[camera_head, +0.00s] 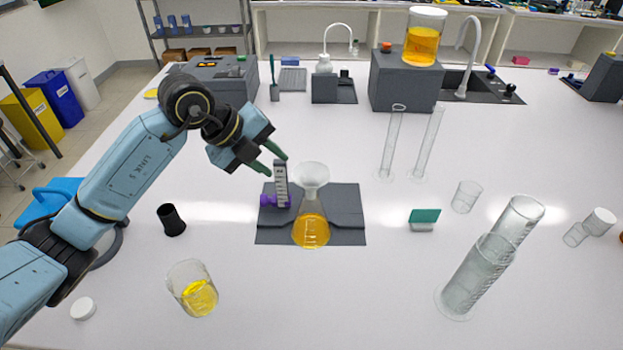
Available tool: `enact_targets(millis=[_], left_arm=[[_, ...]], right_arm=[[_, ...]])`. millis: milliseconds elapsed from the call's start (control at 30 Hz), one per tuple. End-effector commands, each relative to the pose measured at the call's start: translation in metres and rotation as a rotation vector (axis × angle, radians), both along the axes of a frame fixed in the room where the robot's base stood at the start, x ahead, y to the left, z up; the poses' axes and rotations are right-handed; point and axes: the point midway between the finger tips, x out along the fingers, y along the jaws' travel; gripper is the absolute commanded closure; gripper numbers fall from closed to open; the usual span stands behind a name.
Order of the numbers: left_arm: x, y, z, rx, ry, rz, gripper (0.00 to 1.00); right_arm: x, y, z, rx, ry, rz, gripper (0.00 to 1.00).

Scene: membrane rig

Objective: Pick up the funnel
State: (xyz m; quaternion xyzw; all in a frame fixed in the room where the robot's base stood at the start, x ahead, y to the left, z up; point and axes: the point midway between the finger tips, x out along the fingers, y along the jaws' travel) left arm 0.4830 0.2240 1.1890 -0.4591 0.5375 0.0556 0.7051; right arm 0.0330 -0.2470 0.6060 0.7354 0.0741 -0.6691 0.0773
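The funnel (313,176) is whitish and translucent. It sits upright in the mouth of a conical flask (310,233) holding orange-yellow liquid, near the middle of the table. My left gripper (270,160) comes in from the left, with its green-tipped fingers spread apart and nothing between them. It is to the left of the funnel and apart from it. My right gripper is out of view.
A dark grey stand (347,215) surrounds the flask, with a purple-clamped graduated piece (281,186) beside the funnel. A beaker with yellow contents (192,289) and a black cup (172,220) stand front left. Tall glass cylinders (478,275) stand right. The table's front middle is clear.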

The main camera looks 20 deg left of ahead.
Motion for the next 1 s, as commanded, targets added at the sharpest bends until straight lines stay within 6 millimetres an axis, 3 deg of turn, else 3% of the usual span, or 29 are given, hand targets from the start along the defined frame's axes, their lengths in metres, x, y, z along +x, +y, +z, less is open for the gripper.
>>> enact_targets(millis=[200,433,700,1000], left_arm=[[0.015,-0.016,-0.03,-0.003,0.002,-0.002,0.71],[0.022,-0.023,-0.043,-0.003,0.002,-0.004,0.71],[0.039,-0.036,-0.075,-0.004,0.0,-0.003,0.71],[0.041,-0.038,-0.081,-0.002,-0.002,-0.003,0.71]], right_arm=[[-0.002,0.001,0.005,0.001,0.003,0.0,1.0],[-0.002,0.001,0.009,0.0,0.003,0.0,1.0],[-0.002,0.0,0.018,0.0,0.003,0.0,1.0],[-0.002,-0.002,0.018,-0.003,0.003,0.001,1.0]])
